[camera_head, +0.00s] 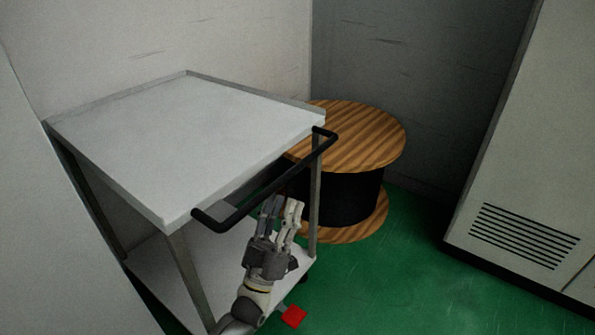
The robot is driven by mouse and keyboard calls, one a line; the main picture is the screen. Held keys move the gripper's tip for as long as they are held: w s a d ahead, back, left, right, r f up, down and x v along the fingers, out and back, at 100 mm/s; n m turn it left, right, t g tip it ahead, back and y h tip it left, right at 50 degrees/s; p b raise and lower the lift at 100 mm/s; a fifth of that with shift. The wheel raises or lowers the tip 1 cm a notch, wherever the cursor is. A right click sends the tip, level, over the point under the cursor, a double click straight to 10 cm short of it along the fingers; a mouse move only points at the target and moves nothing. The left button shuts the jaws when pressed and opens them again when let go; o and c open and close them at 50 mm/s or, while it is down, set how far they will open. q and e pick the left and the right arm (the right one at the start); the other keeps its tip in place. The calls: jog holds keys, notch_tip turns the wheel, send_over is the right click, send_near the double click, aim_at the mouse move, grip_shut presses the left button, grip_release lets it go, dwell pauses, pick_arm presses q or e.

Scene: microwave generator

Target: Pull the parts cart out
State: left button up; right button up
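The parts cart (185,140) is a grey two-shelf metal cart with a raised lip at the back of its top. It stands at the left against the wall. Its black bar handle (268,187) runs along the side facing me. My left gripper (284,200) is open and empty, its fingers pointing up toward the handle. In the picture its fingertips are just below the bar and appear apart from it; the depth between them is hard to judge. The gripper hides part of the lower shelf (225,262). My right gripper is not in view.
A wooden cable spool (365,135) with black cable stands behind the cart's right side. A grey vented cabinet (530,160) is at right, a pale panel (40,220) at left. Green floor (390,285) is clear between spool and cabinet. A small red piece (293,316) shows below the cart.

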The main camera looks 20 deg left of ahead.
aim_at(295, 166)
pick_arm(q)
jog(key=x, duration=0.8)
jog(key=shift+w+r, duration=0.2)
jog(key=shift+w, duration=0.05)
grip_shut()
